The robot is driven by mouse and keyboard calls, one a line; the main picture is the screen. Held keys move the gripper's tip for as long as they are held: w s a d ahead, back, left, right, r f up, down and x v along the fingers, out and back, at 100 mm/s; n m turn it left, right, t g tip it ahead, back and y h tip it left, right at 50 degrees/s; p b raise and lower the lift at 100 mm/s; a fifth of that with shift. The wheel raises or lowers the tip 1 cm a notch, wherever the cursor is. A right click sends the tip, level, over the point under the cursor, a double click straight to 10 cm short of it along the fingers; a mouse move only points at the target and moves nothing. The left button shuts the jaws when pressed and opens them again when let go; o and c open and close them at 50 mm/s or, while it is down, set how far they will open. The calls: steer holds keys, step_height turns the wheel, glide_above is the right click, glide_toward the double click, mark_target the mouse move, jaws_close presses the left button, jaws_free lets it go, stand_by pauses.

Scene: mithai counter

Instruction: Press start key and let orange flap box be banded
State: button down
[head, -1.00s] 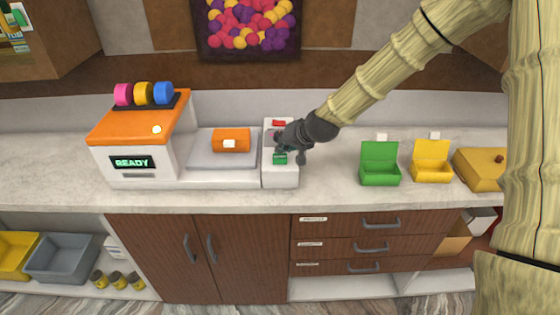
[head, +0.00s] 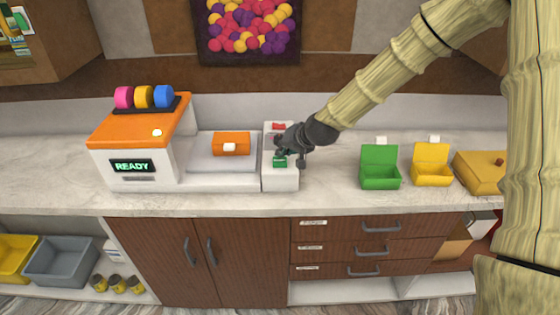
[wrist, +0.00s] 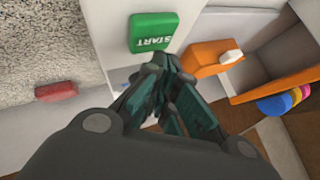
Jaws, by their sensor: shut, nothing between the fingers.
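The green start key (head: 280,162) sits on the white key panel (head: 281,182) at the machine's right end. In the wrist view the green key (wrist: 153,31) reads START, just beyond my fingertips. My gripper (head: 282,151) is shut and empty, over the panel close to the green key; I cannot tell whether it touches. The orange flap box (head: 231,138), shut with a white tab, lies on the grey platform (head: 213,165); it also shows in the wrist view (wrist: 207,60). The banding machine (head: 135,135) has an orange top and its screen (head: 132,166) reads READY.
A red key (head: 279,126) sits behind the green one on the same panel. The counter front between panel and green box is clear.

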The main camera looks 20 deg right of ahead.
steer(key=shift+f, duration=0.1)
stand_by(0.3)
steer(key=shift+f, duration=0.35)
